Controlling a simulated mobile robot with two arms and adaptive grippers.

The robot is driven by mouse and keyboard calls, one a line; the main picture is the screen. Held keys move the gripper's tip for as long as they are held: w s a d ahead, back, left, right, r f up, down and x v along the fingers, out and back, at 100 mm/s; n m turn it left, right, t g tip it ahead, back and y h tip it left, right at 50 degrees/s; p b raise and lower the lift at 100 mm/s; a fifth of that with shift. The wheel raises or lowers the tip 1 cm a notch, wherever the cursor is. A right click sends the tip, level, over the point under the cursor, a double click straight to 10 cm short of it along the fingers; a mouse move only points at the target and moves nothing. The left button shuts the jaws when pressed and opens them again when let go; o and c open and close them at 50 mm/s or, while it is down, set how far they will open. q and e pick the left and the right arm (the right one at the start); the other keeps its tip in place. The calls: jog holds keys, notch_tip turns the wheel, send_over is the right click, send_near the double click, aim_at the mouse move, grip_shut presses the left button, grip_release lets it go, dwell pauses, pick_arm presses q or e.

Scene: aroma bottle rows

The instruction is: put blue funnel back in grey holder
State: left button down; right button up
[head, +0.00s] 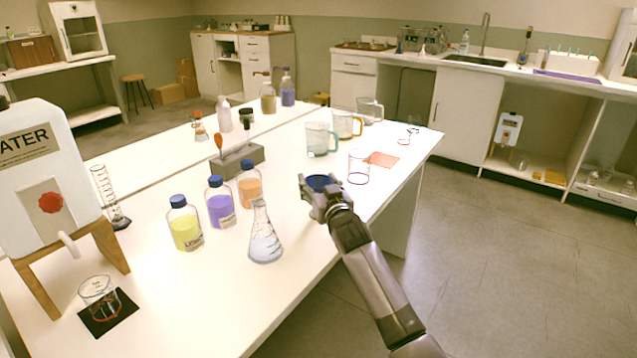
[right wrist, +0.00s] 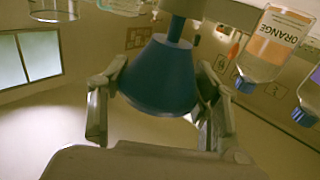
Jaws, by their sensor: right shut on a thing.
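The blue funnel (head: 321,182) is held by my right gripper (head: 322,199) near the right edge of the white table, in front of the glass beaker. In the right wrist view the funnel (right wrist: 160,75) sits between the two fingers of the gripper (right wrist: 160,100), which are shut on its cone. The grey holder (head: 245,162) is a block farther back and to the left on the table, apart from the gripper. An orange-topped tool (head: 218,140) stands in it. My left gripper is not in view.
Capped bottles of yellow (head: 185,228), purple (head: 220,207) and orange (head: 250,188) liquid stand in front of the holder. A glass flask (head: 264,240) is near the front edge. A beaker (head: 358,167) and several mugs stand behind the gripper. A water tank (head: 35,150) is at left.

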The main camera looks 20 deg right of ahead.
jog(key=shift+f, duration=0.25)
jog(key=o, duration=1)
jog(key=shift+f, duration=0.15)
jog(key=shift+s+f, duration=0.1)
jog(key=shift+s+f, duration=0.1)
jog(key=shift+s, duration=0.1)
jog(key=s, duration=0.7)
jog(key=s+r, duration=0.1)
jog(key=s, duration=0.3)
jog(key=shift+s, duration=0.25)
